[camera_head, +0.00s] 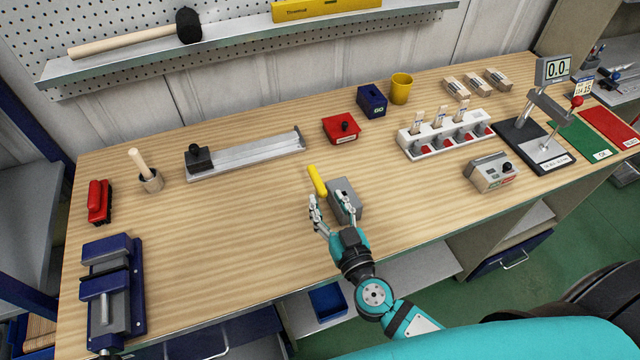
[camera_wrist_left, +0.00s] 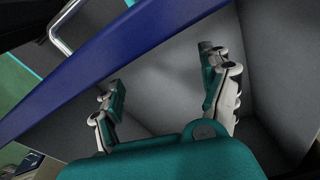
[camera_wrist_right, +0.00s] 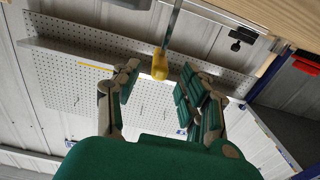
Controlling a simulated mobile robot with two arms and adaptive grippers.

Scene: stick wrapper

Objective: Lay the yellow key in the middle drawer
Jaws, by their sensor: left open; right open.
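A slim yellow thing, which looks like the yellow key (camera_head: 317,180), is on or just above the bench in the head view. In the right wrist view a yellow grip on a thin grey shaft (camera_wrist_right: 160,65) lies ahead, between the fingers in the picture. My right gripper (camera_head: 330,203) is open just in front of it, by a small grey box (camera_head: 345,192); I cannot tell whether they touch. My left gripper (camera_wrist_left: 163,73) is open and empty at a drawer with a blue edge (camera_wrist_left: 85,85) and grey inside; which drawer it is cannot be told.
On the bench (camera_head: 250,225) stand a blue vise (camera_head: 110,290), a metal rail (camera_head: 250,155), a red box (camera_head: 341,130), a yellow cup (camera_head: 401,87) and a white rack (camera_head: 445,133). Blue drawers (camera_head: 215,345) are below the front edge. The bench's left middle is clear.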

